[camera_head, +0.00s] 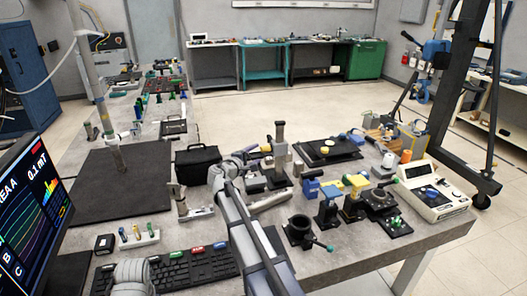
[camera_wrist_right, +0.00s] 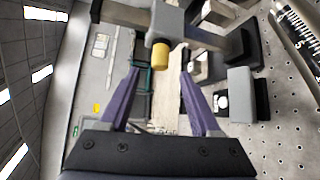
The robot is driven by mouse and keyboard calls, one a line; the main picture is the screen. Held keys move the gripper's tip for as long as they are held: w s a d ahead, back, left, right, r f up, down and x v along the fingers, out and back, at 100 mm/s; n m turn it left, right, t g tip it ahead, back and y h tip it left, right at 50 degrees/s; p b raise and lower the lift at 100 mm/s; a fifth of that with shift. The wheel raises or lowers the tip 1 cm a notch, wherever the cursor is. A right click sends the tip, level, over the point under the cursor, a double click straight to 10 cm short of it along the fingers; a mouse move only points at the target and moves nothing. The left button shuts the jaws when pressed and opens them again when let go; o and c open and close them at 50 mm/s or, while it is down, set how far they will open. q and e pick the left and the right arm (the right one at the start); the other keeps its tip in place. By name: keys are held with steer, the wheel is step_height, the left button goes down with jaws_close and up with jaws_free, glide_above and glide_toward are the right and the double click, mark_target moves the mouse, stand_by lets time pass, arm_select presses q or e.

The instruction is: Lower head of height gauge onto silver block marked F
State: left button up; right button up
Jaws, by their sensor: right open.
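The height gauge (camera_head: 280,152) stands upright on the table in the head view, a grey post on a dark base. In the right wrist view its grey head (camera_wrist_right: 166,22) carries a yellow-tipped cylinder (camera_wrist_right: 161,56). My right gripper (camera_wrist_right: 159,73) has two purple fingers spread apart, with the yellow tip just beyond and between the fingertips; no grip shows. In the head view the right gripper is small and partly hidden beside the gauge. Grey blocks (camera_wrist_right: 241,92) sit to the right in the wrist view. No letter F is legible. My left gripper is not visible.
A black case (camera_head: 197,165) stands left of the gauge. A dark plate (camera_head: 327,151) lies behind it to the right. Blue and yellow fixtures (camera_head: 328,205), a round black holder (camera_head: 300,232) and a white instrument box (camera_head: 430,192) crowd the right side. A monitor (camera_head: 30,200) stands at left.

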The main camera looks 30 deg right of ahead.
mark_target(262, 151)
steer(key=b+x, duration=0.1)
steer(key=x, duration=0.6)
steer(key=shift+w+d+f, duration=0.1)
steer(key=shift+w+d, duration=0.05)
steer(key=shift+d, duration=0.05)
jaws_close()
stand_by(1.2)
